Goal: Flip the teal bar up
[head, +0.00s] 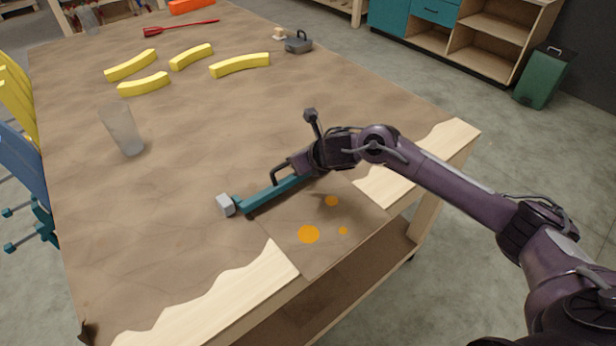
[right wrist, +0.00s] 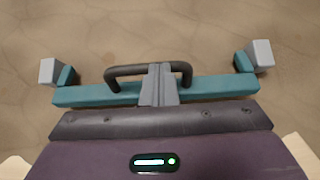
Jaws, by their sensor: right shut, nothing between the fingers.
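The teal bar (head: 262,197) lies low along the near part of the table top. In the right wrist view the bar (right wrist: 215,88) spans crosswise, with a pale grey block on a short teal stub at each end. A dark handle (right wrist: 125,71) rises from its middle; it also shows in the head view (head: 274,175). My right gripper (head: 292,164) is over the bar at the handle. Its grey fingers (right wrist: 157,72) are together, overlapping the middle of the handle with nothing between them. Whether they touch it I cannot tell. My left gripper is out of view.
The brown-covered table (head: 190,120) has orange spots (head: 308,234) near its front edge. A clear cup (head: 122,130) stands at left. Several yellow curved pieces (head: 240,66) and a grey lidded item (head: 298,43) lie farther back. The table left of the bar is clear.

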